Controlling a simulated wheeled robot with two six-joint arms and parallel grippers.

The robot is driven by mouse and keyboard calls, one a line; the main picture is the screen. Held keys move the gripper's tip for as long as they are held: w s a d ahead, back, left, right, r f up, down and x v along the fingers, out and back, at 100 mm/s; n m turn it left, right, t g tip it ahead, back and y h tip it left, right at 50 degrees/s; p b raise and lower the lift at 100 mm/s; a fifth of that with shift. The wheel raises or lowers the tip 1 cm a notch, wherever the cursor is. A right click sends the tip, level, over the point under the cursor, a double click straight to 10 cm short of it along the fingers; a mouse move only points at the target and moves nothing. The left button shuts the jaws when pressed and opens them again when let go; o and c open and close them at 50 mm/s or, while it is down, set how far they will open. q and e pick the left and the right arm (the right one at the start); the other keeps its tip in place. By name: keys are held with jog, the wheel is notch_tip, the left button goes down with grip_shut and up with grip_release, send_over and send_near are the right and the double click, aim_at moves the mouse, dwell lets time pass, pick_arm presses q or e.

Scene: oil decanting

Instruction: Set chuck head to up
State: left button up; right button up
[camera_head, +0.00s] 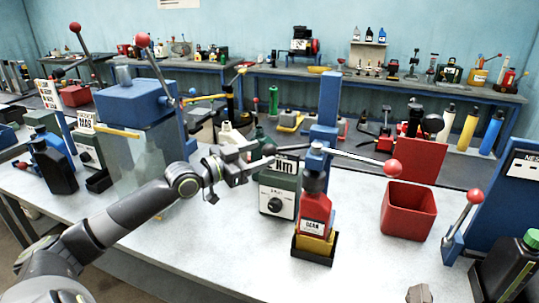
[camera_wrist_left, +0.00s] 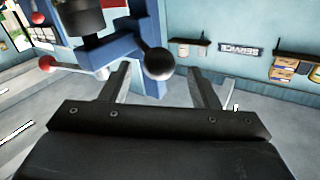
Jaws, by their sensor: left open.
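The press has a blue column (camera_head: 323,112) and a dark chuck head (camera_head: 313,183) right above a red bottle (camera_head: 314,210) in a yellow and black holder. A lever with a red ball (camera_head: 392,168) sticks out to the right. A black ball knob (camera_head: 268,150) sits on the left side. My left gripper (camera_head: 258,160) is open beside this black knob. In the left wrist view, the black knob (camera_wrist_left: 159,63) shows between the open fingers (camera_wrist_left: 158,80); contact is not visible. The chuck head (camera_wrist_left: 85,15) is at the top left there. My right gripper is not in view.
A red bin (camera_head: 409,210) is right of the press. A blue stand with a red-ball lever (camera_head: 474,196) and a dark bottle (camera_head: 508,268) are at the far right.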

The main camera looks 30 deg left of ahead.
pick_arm(q)
jog(key=shift+x, duration=2)
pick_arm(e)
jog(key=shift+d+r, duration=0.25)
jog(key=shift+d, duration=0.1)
pick_arm(q)
jog(key=shift+s, duration=0.1)
